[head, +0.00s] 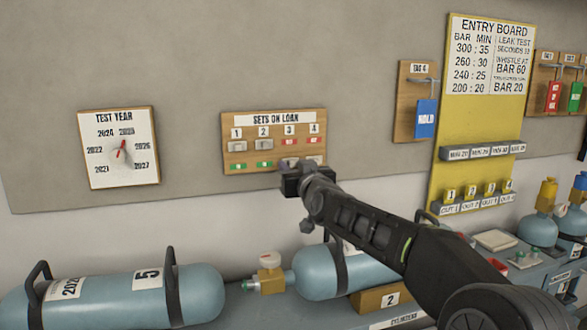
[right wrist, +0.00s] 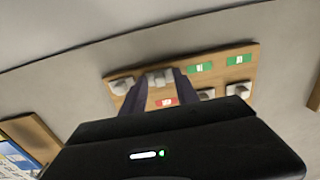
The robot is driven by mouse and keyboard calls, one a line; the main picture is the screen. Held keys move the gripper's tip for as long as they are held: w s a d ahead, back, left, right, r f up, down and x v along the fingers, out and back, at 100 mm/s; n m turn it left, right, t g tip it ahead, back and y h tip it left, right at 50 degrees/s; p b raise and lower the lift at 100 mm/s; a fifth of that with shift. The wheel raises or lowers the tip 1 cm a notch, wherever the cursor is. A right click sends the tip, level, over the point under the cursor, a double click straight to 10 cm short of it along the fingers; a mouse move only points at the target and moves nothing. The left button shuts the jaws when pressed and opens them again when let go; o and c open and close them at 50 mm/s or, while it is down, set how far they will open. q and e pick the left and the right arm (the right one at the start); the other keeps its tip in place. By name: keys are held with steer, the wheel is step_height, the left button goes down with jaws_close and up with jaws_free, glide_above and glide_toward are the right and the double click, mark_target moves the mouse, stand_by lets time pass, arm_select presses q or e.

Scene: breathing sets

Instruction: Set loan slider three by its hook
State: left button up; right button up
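The "SETS ON LOAN" board (head: 228,157) hangs on the wall, with numbered columns one to four. Sliders one (head: 237,146) and two (head: 264,145) sit high, with green labels below them. Columns three and four show red labels above. Slider three is mostly hidden by my gripper in the head view. In the right wrist view, which is upside down, slider three (right wrist: 160,78) lies between the fingertips and its red label (right wrist: 166,102) shows. Slider four (right wrist: 121,85) is beside it. My right gripper (head: 300,166) has its fingers apart around slider three; contact is unclear. My left gripper is out of view.
A "TEST YEAR" dial board (head: 100,170) hangs left. A tag board (head: 405,85) and the yellow entry board (head: 455,120) hang right. Blue cylinders (head: 200,290) lie on the bench below. The wall around the loan board is clear.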

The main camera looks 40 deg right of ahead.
steer(key=b+v, duration=0.1)
steer(key=v, duration=0.6)
steer(key=shift+b, duration=0.3)
steer(key=shift+s, duration=0.15)
